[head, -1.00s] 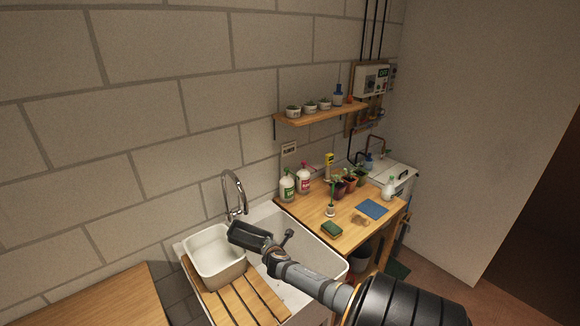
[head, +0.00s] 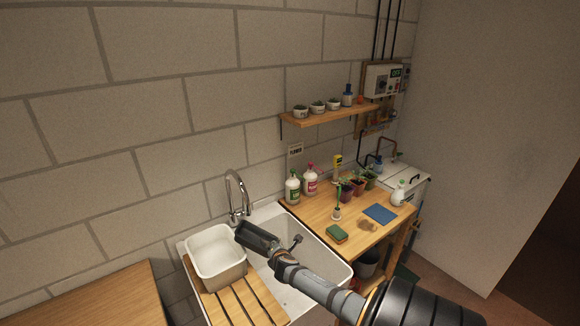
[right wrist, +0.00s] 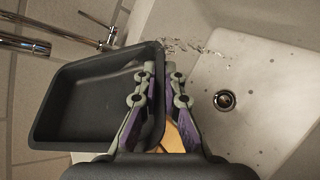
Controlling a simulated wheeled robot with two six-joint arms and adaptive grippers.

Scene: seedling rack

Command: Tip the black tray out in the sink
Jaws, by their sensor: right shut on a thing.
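The black tray (head: 257,236) is over the sink (head: 318,262), in front of the tap, and looks tilted. My right gripper (head: 279,257) is shut on its edge. In the right wrist view the fingers (right wrist: 160,85) pinch the rim of the black tray (right wrist: 85,105), whose visible inside looks bare. Clear streaks like water (right wrist: 197,47) show by the tray's corner, above the sink basin. The sink's round drain (right wrist: 224,100) lies right of the fingers, with small specks around it. My left gripper is not in view.
A white basin (head: 216,252) and a slatted wooden board (head: 240,299) sit at the sink's left. The tap (head: 236,192) rises behind the tray. A wooden bench (head: 350,218) to the right holds bottles, potted plants, a green sponge (head: 337,233) and a blue mat (head: 380,214).

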